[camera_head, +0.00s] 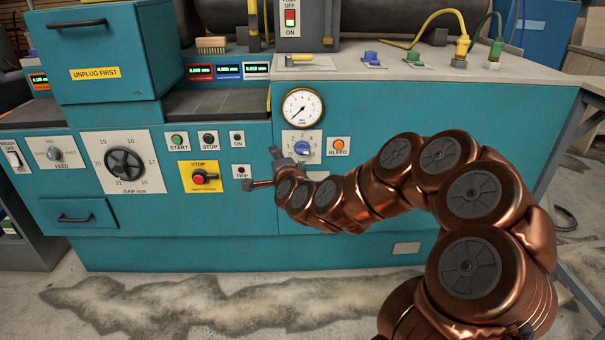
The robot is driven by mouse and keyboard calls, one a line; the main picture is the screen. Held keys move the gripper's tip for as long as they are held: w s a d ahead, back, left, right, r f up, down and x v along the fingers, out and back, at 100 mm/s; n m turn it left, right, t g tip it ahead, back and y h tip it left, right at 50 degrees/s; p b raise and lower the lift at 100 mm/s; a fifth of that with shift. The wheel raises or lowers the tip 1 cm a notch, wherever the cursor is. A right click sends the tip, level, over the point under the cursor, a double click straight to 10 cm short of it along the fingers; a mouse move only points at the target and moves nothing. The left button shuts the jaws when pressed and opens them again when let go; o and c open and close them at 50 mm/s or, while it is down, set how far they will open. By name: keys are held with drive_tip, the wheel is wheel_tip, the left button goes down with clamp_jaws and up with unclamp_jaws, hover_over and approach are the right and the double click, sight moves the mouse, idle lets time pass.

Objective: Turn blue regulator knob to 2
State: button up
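The blue regulator knob (302,148) sits on a pale dial plate (316,138) on the teal machine front, below a round white pressure gauge (302,108). The numbers on the plate are too small to read surely, and the knob's setting cannot be told. My copper arm reaches in from the lower right. My gripper (262,168) is at the panel just left of and below the knob, partly overlapping the plate's lower left. Its fingers look spread apart, one up near the plate and one out to the left. I see nothing between them.
An orange BLEED button (338,145) is right of the dial plate. A TRIP button (241,171) and a red stop switch on yellow (198,178) lie left of my gripper. A black GAP handwheel (125,163) is farther left. Colored cables (462,40) stand on the top right.

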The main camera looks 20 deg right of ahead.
sight(302, 153)
drive_tip(key=d+f+m+h+b, duration=0.3)
drive_tip(key=d+f+m+h, duration=0.2)
drive_tip(key=d, duration=0.3)
drive_tip(key=shift+b+x, duration=1.05)
drive_tip(key=shift+x, duration=3.1)
drive_tip(key=shift+a, duration=0.1)
clamp_jaws()
